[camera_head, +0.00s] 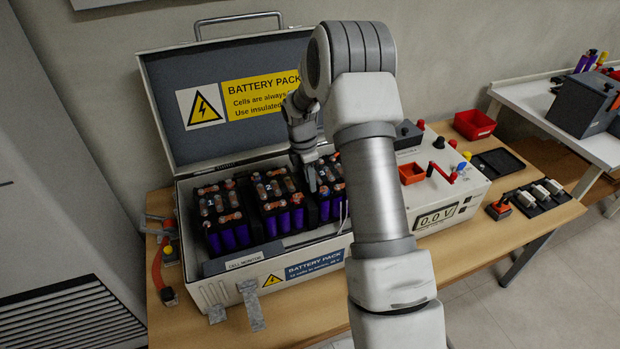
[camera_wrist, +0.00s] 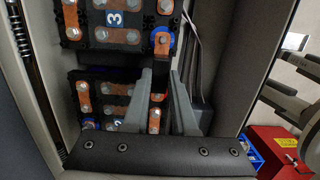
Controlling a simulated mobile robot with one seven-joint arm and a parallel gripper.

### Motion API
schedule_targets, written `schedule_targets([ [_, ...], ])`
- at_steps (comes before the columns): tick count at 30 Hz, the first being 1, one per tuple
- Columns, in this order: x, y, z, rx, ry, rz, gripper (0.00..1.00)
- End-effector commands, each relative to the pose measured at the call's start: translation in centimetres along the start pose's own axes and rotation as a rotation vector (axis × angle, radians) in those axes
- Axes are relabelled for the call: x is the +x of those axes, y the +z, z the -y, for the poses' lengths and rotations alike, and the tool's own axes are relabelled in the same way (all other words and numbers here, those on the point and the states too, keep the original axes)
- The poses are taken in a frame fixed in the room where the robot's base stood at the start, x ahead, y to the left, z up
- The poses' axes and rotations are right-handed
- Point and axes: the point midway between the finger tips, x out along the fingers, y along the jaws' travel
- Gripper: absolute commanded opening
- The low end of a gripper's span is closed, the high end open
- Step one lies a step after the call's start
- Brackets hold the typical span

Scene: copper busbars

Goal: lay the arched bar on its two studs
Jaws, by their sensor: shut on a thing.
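The arched bar (camera_wrist: 162,45) is copper-coloured in the wrist view, and one end shows past my fingertips. That end lies over or just above a blue-ringed spot at the edge of the cell block marked 3 (camera_wrist: 100,36). I cannot tell whether it touches. The neighbouring block (camera_wrist: 85,105) lies nearer my gripper, with copper links and bolt heads. In the head view my gripper (camera_head: 310,178) reaches down into the open battery case (camera_head: 330,252); the bar is not distinct.
The case's raised lid (camera_head: 160,100) stands behind my arm. Block 1 (camera_head: 212,205) and block 2 (camera_head: 268,190) sit to the left. A meter box (camera_head: 465,195) stands right of the case, with a red tray (camera_head: 474,124) behind. The case walls are close around my gripper.

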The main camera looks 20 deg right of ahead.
Motion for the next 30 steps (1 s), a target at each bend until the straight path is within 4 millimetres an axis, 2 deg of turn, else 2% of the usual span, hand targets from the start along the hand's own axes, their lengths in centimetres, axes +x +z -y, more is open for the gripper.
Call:
schedule_targets([
  [4, 0.69, -0.08, -0.01, 0.0, 0.001, 0.0, 0.0],
  [27, 1.07, -0.13, -0.04, 0.001, 0.002, 0.0, 0.0],
  [28, 1.07, -0.13, -0.03, 0.001, 0.001, 0.0, 0.27],
  [30, 1.07, -0.13, -0.03, 0.001, 0.001, 0.0, 0.4],
])
